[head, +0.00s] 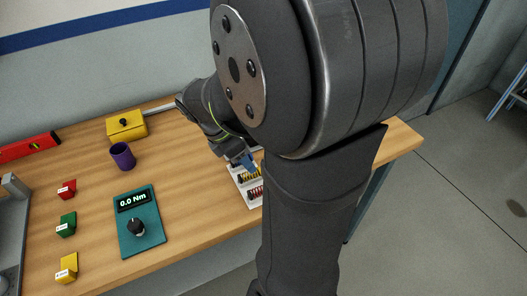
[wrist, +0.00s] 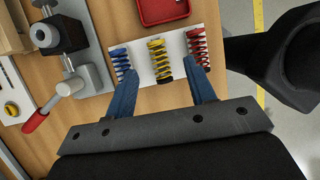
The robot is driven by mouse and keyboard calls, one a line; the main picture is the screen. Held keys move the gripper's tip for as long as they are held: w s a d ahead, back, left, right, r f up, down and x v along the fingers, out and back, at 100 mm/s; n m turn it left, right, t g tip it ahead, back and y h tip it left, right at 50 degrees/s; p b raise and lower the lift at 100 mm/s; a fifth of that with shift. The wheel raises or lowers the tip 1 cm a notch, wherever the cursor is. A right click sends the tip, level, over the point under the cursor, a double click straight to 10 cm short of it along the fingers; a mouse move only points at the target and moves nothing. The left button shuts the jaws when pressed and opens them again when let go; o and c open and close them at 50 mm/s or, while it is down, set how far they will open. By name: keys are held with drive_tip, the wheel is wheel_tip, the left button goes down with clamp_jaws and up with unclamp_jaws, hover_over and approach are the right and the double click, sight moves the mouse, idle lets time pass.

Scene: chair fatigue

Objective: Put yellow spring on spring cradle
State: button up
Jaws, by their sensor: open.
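The yellow spring (wrist: 158,52) stands on a white board (wrist: 178,42) between a blue spring (wrist: 120,60) and a red spring (wrist: 197,45) in the wrist view. It also shows in the head view (head: 249,177), partly hidden by my arm. My gripper (wrist: 163,72) is open and empty, with its blue fingers on either side of the yellow spring's near end. The left finger overlaps the blue spring and the right finger overlaps the red one in the picture. I cannot tell how high the fingers are above the board. I cannot clearly identify the spring cradle.
A grey clamp device (wrist: 70,62) with a red-tipped lever stands left of the springs in the wrist view, and a red tray (wrist: 163,10) lies beyond them. The head view shows a torque display box (head: 140,222), purple cup (head: 122,156) and yellow box (head: 127,125).

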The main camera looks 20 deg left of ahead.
drive_tip(key=shift+x, duration=3.15)
drive_tip(key=shift+w+a, duration=0.15)
clamp_jaws()
drive_tip(key=shift+r, duration=0.1)
